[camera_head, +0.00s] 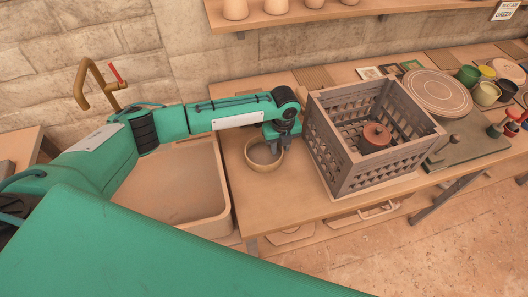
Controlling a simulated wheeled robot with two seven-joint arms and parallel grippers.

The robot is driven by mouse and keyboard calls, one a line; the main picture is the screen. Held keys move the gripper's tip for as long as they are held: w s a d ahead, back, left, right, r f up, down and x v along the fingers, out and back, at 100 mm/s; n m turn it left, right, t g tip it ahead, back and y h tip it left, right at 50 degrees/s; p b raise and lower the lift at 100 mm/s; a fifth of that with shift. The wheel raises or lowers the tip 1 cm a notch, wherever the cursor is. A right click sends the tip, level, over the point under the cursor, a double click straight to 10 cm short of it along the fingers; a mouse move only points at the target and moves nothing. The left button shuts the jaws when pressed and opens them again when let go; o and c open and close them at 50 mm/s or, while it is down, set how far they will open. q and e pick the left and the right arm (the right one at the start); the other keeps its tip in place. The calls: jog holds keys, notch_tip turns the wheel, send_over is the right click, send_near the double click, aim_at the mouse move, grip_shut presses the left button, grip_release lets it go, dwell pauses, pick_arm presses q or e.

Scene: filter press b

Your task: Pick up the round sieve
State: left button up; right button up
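The round sieve (262,167) is a shallow tan ring with a greyish mesh inside. It sits on the wooden worktop between the sink and the crate. My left gripper (280,147) points down at the sieve's back right rim. One finger appears to be inside the ring and the other outside it. I cannot tell whether the fingers press on the rim or stand apart from it. My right gripper is not in view.
A slatted crate (345,172) holding a reddish lidded pot (376,136) stands close right of the sieve. A sink (180,185) with a brass tap (98,82) is left. Round boards (437,92) and several cups are farther right. A wall shelf (300,14) hangs above.

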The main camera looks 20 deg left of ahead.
pick_arm(q)
grip_shut()
jog(key=shift+r, duration=0.1)
